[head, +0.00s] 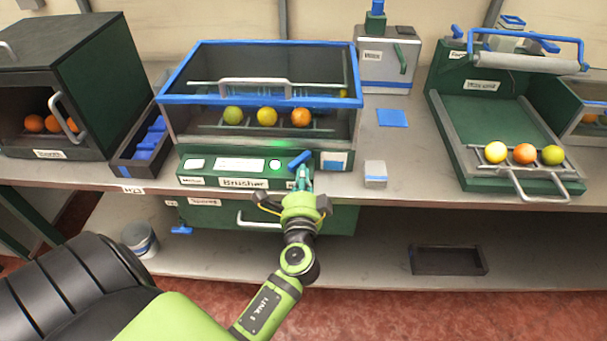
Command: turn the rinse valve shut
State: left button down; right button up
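A blue lever handle (300,160), which looks like the rinse valve, sits at the right end of the front panel of the machine labelled Brusher (243,184). It points up and to the right. The label beneath it is partly hidden by my gripper. My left gripper (304,180) is at this lever, its fingers just below and against or very close to the handle. Whether the fingers are closed on it cannot be told, as the wrist hides much of them. My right gripper is not in view.
The brusher's blue-rimmed bin (178,118) holds several fruits behind a bar handle. A dark cabinet (85,120) stands left, a green tray machine (490,120) right. A small grey box (375,174) is right of the lever.

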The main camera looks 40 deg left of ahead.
pick_arm(q)
jog(key=shift+s+a+m+t+h+p, duration=0.25)
jog(key=shift+m+t+h, duration=0.25)
jog(key=shift+m+h, duration=0.35)
jog(key=shift+s+a+m+t+h+p, duration=0.1)
jog(key=shift+a+m+t+h+p, duration=0.15)
jog(key=shift+m+t+h, duration=0.55)
jog(key=shift+g+h, duration=0.3)
jog(key=shift+h, duration=0.15)
dwell(0.4)
